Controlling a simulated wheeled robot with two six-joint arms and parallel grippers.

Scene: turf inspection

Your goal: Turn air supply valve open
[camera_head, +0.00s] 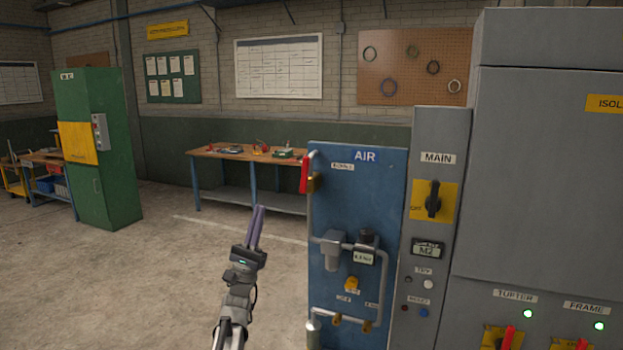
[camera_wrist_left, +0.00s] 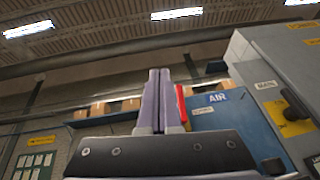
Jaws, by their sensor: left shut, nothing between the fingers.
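The blue AIR panel (camera_head: 385,200) stands right of centre in the head view. The air supply valve has a red lever handle (camera_head: 305,173) at the panel's upper left edge, pointing roughly up and down, with a brass body (camera_head: 314,182) beside it. My left gripper (camera_head: 259,210) is shut and empty, fingers pointing up, left of the panel and below the lever. In the left wrist view the shut fingers (camera_wrist_left: 155,100) rise in the middle, and the red lever (camera_wrist_left: 182,104) shows just right of them, partly hidden. A gap shows between gripper and lever in the head view. My right gripper is not in view.
A grey cabinet with a black MAIN switch (camera_head: 433,199) adjoins the panel on the right. Pipes, a regulator (camera_head: 333,249) and a gauge block (camera_head: 365,257) stick out from the panel. A workbench (camera_head: 215,154) stands behind. The floor left of the panel is clear.

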